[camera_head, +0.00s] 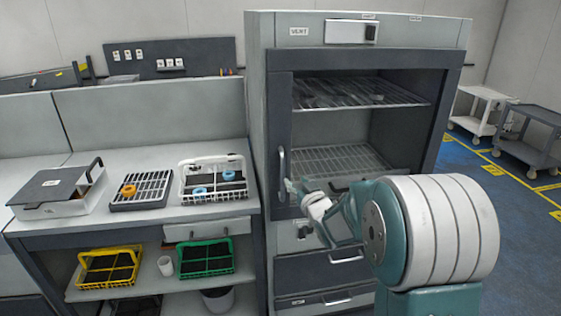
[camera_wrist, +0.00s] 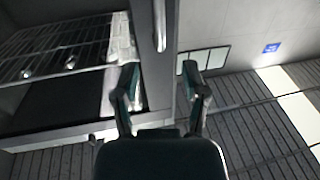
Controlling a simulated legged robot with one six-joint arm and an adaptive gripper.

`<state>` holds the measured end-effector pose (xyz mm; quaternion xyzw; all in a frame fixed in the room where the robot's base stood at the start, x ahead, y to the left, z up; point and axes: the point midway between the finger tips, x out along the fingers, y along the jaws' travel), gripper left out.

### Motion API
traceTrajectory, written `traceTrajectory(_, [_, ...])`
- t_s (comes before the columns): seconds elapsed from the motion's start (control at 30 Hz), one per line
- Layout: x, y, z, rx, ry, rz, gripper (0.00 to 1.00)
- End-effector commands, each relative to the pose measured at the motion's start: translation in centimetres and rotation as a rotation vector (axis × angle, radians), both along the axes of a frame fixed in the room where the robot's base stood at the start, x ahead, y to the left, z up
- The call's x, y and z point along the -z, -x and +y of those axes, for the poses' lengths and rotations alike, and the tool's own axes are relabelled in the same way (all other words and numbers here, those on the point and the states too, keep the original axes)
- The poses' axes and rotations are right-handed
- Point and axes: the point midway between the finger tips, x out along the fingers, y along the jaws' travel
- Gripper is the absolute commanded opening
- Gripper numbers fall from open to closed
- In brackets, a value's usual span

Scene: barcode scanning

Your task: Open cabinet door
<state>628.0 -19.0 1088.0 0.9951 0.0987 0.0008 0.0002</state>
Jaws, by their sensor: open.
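The cabinet (camera_head: 257,110) is a tall grey unit with a dark-framed door (camera_head: 278,100). The door looks flush with the front, and wire shelves show through its large window. A vertical metal handle (camera_head: 282,162) is on the door's left side. My gripper (camera_head: 291,186) is close to the lower end of the handle. In the wrist view, my gripper (camera_wrist: 160,77) is open and empty. The handle (camera_wrist: 159,25) appears ahead, between the lines of the two fingers, with no clear contact. My arm hides the lower right of the door.
Drawers (camera_head: 322,268) are below the door. A bench (camera_head: 70,223) at left holds a lidded box (camera_head: 58,187), a dark rack (camera_head: 142,190) and a white basket (camera_head: 213,180). Yellow (camera_head: 110,265) and green (camera_head: 206,257) baskets sit below. Carts (camera_head: 530,137) stand right on open floor.

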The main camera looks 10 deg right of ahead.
Motion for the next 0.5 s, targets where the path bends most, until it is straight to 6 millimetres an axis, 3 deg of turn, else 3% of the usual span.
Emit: traceTrajectory(0.5, [0.0,-8.3,1.7,0.0,-0.001,0.001,0.57])
